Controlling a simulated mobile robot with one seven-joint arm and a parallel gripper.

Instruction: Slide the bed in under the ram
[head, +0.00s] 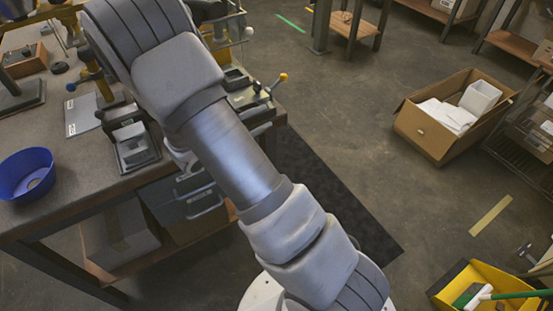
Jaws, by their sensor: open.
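My arm crosses the middle of the head view and covers part of the bench. My gripper does not show; it is hidden behind the arm or out of frame. At the bench's right end, a grey machine (247,97) with a yellow-knobbed lever (283,76) is partly covered by my arm. An upright frame with yellow parts (232,22) rises behind it. I cannot make out the ram or tell for sure which part is the bed. A grey block fixture (135,147) sits on the bench left of my arm.
The workbench (75,187) holds a blue bowl (27,174) at its left front and a grey labelled plate (82,114). A dark mat (345,205) lies on the floor. A cardboard box (430,135) and a yellow tray (462,283) stand at the right. Floor between is clear.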

